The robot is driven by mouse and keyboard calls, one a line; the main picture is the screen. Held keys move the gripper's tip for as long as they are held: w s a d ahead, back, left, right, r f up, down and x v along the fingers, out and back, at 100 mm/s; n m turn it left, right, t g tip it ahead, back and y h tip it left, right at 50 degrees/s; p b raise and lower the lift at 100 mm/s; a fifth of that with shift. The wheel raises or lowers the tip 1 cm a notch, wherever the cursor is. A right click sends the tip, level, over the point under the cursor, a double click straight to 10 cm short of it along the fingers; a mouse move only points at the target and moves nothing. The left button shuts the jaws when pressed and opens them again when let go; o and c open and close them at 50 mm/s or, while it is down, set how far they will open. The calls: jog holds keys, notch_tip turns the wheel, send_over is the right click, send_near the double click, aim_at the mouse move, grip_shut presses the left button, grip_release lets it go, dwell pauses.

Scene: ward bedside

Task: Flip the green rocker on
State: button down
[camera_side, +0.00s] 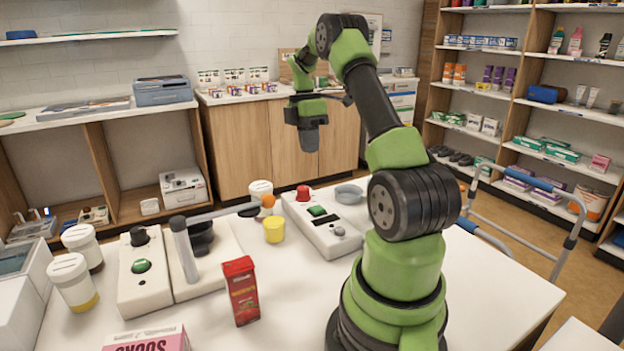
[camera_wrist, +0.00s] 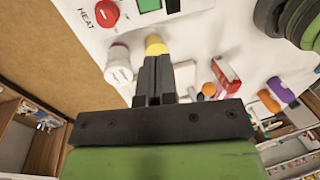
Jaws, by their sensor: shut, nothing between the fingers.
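The green rocker (camera_side: 317,211) sits on top of a white control box (camera_side: 335,240), between a red knob (camera_side: 303,193) and a grey knob (camera_side: 339,231). In the wrist view the green rocker (camera_wrist: 149,5) is cut by the top edge, beside the red knob (camera_wrist: 106,13) marked HEAT. I cannot tell which way it is tipped. My gripper (camera_side: 309,148) points down, well above the box and clear of it. In the wrist view its fingers (camera_wrist: 155,80) are together and empty.
A yellow cup (camera_side: 274,229) and a red carton (camera_side: 241,290) stand left of the box. A second white box with a green button (camera_side: 141,266) and a black knob is further left. Air around my gripper looks free.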

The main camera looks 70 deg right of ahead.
aim_at(313, 210)
dwell(0.3)
jog(key=f, duration=0.4)
jog(key=s+a+f, duration=0.1)
jog(key=f, duration=0.4)
jog(key=s+a+f, duration=0.1)
jog(key=f, duration=0.3)
jog(key=shift+f, duration=0.4)
jog(key=shift+s+f, duration=0.1)
jog(key=shift+f, duration=0.15)
jog(key=shift+w+d+r, duration=0.25)
jog(key=shift+w+d, duration=0.25)
jog(key=shift+w, duration=0.1)
